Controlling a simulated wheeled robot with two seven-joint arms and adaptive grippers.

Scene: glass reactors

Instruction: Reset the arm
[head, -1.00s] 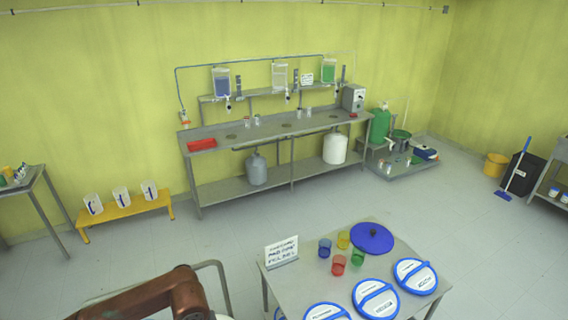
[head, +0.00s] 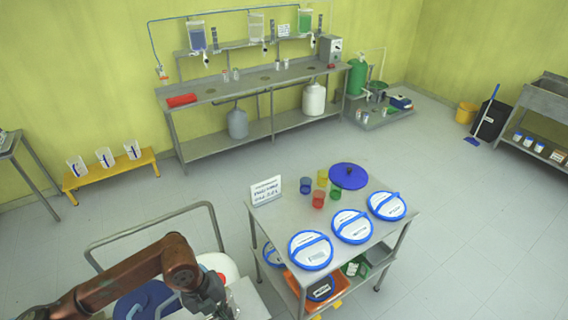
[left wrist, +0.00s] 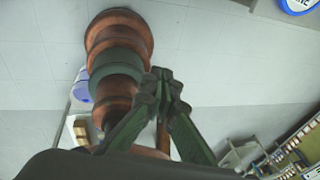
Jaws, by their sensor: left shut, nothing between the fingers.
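My left arm comes in from the lower left in the head view, copper-coloured and bent. My left gripper (head: 212,300) is at its end, over a cart with a railing. In the left wrist view the left gripper (left wrist: 160,82) has dark green fingers that meet at the tips, with nothing between them. Copper and green links of an arm of mine stand close beside the fingers there. My right gripper is not identifiable in either view.
A grey table (head: 270,222) at the centre carries coloured cups and blue-rimmed lids. A metal railing (head: 150,232) rises close behind my left arm. A long steel bench (head: 215,92) stands along the back wall. Open floor lies between bench and table.

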